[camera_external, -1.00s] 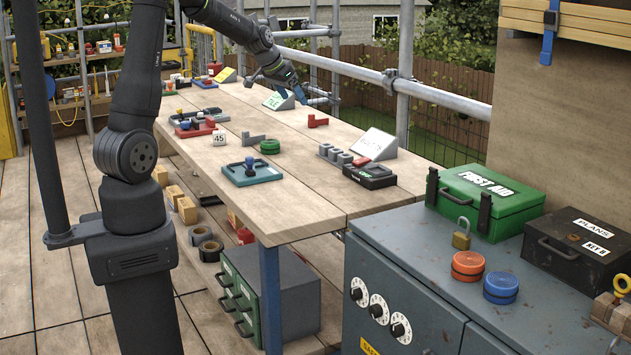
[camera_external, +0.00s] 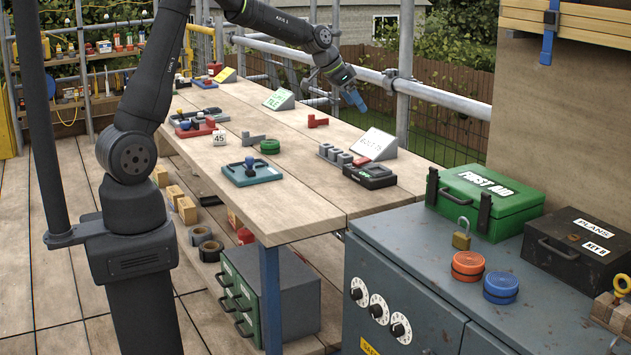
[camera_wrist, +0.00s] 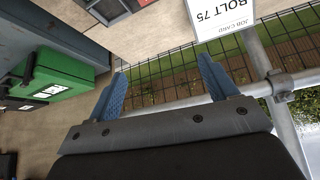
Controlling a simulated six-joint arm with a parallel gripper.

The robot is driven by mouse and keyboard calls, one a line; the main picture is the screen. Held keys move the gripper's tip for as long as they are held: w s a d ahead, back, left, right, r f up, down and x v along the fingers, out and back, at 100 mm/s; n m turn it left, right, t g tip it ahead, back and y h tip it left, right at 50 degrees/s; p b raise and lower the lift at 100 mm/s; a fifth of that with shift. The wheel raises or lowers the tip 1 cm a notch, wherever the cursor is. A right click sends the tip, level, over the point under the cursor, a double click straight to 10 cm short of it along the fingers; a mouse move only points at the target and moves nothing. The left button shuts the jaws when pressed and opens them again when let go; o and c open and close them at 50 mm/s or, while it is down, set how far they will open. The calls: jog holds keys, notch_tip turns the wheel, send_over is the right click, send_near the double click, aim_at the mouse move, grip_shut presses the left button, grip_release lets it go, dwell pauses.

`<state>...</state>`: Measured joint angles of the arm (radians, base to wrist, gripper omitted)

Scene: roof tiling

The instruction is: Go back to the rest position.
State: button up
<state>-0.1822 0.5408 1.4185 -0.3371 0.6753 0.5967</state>
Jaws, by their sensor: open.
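My gripper (camera_external: 357,101) is raised above the far edge of the workbench (camera_external: 300,218), near the metal railing. In the wrist view the two blue fingers of my gripper (camera_wrist: 165,85) stand wide apart with nothing between them. Past the fingers I see the dark mesh fence and grass. No object is held.
A job card reading BOLT 75 (camera_wrist: 222,16) stands near the bench's far edge, its stand also in the external view (camera_external: 377,143). A black box (camera_external: 370,175) sits before it. A green first aid case (camera_external: 487,200) is on the grey cabinet. The railing (camera_external: 375,75) runs behind the bench.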

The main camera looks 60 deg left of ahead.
jog(key=shift+m, duration=0.4)
jog(key=shift+w+d, duration=0.25)
jog(key=shift+d, duration=0.45)
jog(key=shift+w+d, duration=0.3)
jog(key=shift+d, duration=0.4)
jog(key=shift+w+d, duration=0.25)
jog(key=shift+d, duration=0.45)
